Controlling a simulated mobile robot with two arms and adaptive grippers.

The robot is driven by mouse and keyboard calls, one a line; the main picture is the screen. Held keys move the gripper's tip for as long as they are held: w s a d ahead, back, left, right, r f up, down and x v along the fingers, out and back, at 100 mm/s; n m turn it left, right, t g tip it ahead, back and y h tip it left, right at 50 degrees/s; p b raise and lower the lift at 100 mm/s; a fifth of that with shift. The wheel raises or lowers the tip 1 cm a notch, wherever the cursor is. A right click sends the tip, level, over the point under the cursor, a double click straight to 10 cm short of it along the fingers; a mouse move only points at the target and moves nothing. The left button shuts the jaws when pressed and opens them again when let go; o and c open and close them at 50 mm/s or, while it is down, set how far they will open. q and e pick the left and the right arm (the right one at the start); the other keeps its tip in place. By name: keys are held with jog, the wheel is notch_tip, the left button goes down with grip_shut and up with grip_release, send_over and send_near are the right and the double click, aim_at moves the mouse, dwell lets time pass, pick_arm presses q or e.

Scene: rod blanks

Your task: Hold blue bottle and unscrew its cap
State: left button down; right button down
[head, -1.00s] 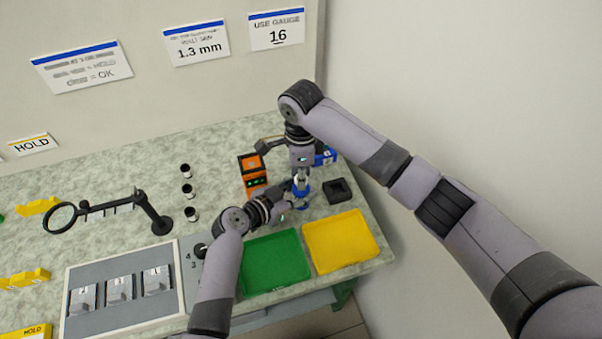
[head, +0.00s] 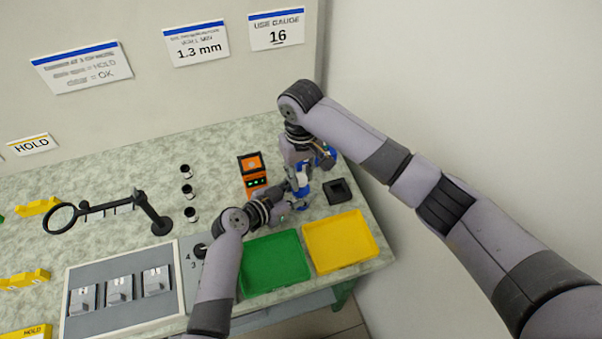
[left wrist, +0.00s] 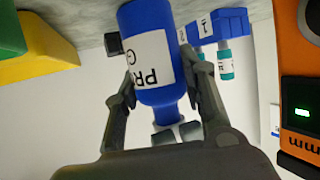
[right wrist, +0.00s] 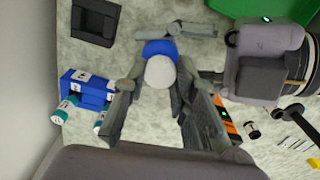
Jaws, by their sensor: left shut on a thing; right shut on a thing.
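The blue bottle (head: 303,200) stands on the bench near the right end. In the left wrist view the bottle (left wrist: 150,25) appears inverted, with a white printed label. My left gripper (left wrist: 159,72) is shut around its body from the side. My right gripper (head: 303,178) is above the bottle, pointing down. In the right wrist view the round white cap (right wrist: 160,72) lies between the right fingers, which are shut on it. The cap is hidden in the head view. I cannot tell whether it has come loose from the neck.
An orange device (head: 252,170) stands left of the bottle. A dark square holder (head: 338,191) is to its right. Green (head: 275,262) and yellow (head: 340,241) trays lie in front. A blue rack with vials (right wrist: 88,90) is close by. A magnifier stand (head: 158,218) is farther left.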

jog(key=n, duration=0.9)
jog(key=shift+n, duration=0.4)
jog(key=n, duration=0.5)
jog(key=shift+r+n, duration=0.1)
jog(key=shift+n, duration=0.3)
jog(key=n, duration=0.4)
jog(key=shift+n, duration=0.4)
jog(key=c, duration=1.3)
grip_release()
